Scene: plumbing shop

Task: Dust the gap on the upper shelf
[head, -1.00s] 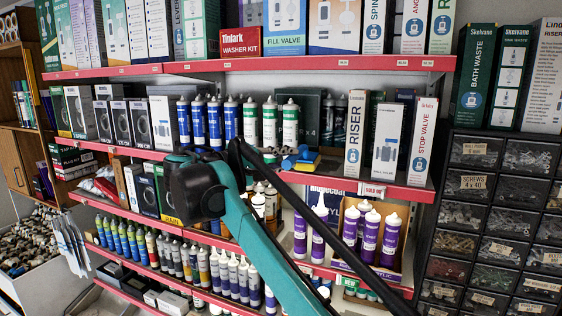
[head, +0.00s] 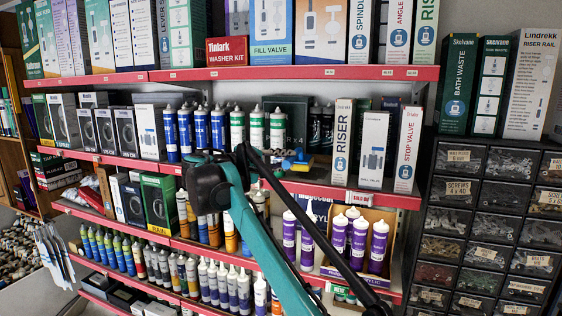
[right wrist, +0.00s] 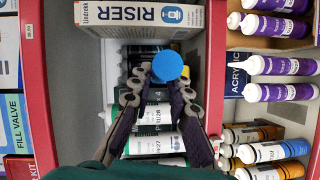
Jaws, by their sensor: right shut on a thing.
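The gap on the red-edged shelf (head: 325,188) lies between white-and-green tubes (head: 257,130) and the white RISER box (head: 341,140). Dark tubes stand at the back of this gap. My right gripper (head: 281,166) reaches into the front of the gap, mostly hidden behind my arm. A small blue thing (head: 298,155) with a bit of yellow shows at its tips. In the right wrist view, the fingers (right wrist: 163,82) close on the blue thing, whose round blue end (right wrist: 168,65) faces the camera. The rest of it is hidden. My left gripper is out of view.
The RISER box (right wrist: 140,14) stands close beside the fingers in the right wrist view. Another red-edged shelf (head: 300,73) with boxes is above. Purple tubes (head: 360,240) stand on the shelf below. Drawer bins (head: 480,220) are at the right.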

